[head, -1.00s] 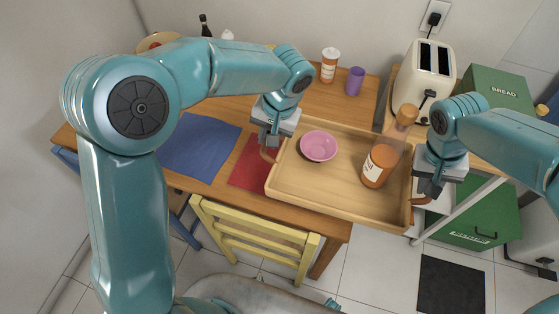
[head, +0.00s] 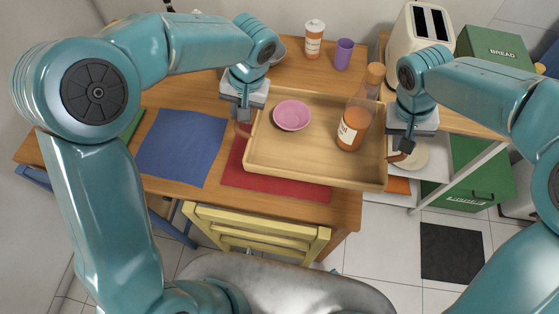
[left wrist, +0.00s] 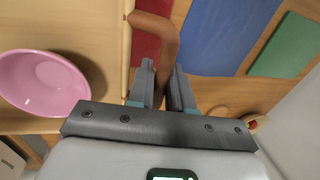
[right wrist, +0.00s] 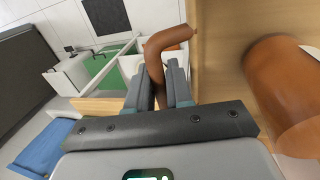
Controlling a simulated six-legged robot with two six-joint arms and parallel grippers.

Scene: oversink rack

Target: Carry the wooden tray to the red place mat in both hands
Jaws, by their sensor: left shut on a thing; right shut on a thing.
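The wooden tray (head: 300,165) is held between my two grippers, over the red place mat (head: 290,188) and the table. The mat's front strip and left part show; the tray hides the rest. A pink bowl (head: 292,115) and an orange-brown bottle with a white label (head: 352,125) stand in the tray. My left gripper (head: 243,120) is shut on the tray's left handle, a brown loop (left wrist: 155,40). My right gripper (head: 402,148) is shut on the right handle (right wrist: 165,42). The tray looks about level; its height above the mat is hard to tell.
A blue mat (head: 182,147) lies left of the red one. A yellow chair (head: 255,232) stands at the table's front edge. A pill bottle (head: 314,40), a purple cup (head: 343,54) and a cream toaster (head: 420,38) stand behind. A green bread box (head: 493,48) is at back right.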

